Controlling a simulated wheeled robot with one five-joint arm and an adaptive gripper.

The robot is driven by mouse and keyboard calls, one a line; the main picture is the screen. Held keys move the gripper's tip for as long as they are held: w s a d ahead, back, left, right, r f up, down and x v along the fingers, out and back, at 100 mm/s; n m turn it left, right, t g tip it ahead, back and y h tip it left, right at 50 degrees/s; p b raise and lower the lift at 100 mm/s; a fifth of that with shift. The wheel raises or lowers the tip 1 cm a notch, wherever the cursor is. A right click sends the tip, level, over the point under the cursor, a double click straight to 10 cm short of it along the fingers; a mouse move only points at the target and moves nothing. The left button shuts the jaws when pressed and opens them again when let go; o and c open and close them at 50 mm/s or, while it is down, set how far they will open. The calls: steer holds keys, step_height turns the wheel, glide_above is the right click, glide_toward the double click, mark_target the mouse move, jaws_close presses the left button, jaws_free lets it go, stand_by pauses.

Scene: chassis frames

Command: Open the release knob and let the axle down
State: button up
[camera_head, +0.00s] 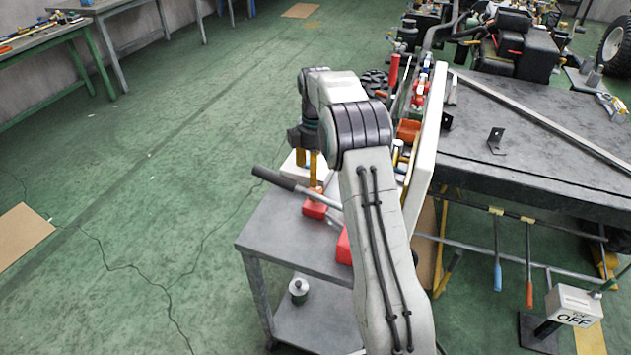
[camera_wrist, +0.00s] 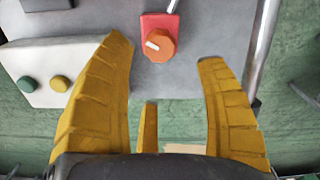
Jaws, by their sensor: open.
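The orange release knob (camera_wrist: 160,45) has a white pointer mark and sits on a red base (camera_wrist: 157,20). In the head view the red base (camera_head: 314,210) stands on the grey cart top, beside a bare metal lever with a black handle (camera_head: 274,178). My gripper (camera_head: 307,161) points down above the knob, its yellow fingers spread. In the wrist view my gripper (camera_wrist: 165,50) is open and empty, with the knob seen between the fingertips; contact does not show. I cannot pick out the axle for certain.
A white box (camera_wrist: 52,70) with a green and a yellow button lies left of the knob in the wrist view. A grey cart (camera_head: 275,235) carries the knob. A white upright panel (camera_head: 428,140) and a dark workbench (camera_head: 540,125) stand right.

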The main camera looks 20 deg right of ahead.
mark_target(316, 190)
steer(key=shift+r, duration=1.75)
steer(key=s+a+r+m+t, duration=0.2)
steer(key=s+a+r+m, duration=0.45)
steer(key=s+r, duration=0.6)
steer(key=s+a+f+m, duration=0.2)
steer(key=s+f, duration=0.1)
steer(key=s, duration=0.8)
steer(key=s+a+f+m+t, duration=0.1)
steer(key=s+a+f+m, duration=0.2)
steer(key=s, duration=0.7)
steer(key=shift+s+t, duration=0.3)
steer(key=shift+s, duration=0.05)
steer(key=shift+a+m, duration=0.1)
steer(key=shift+m, duration=0.15)
stand_by(2.3)
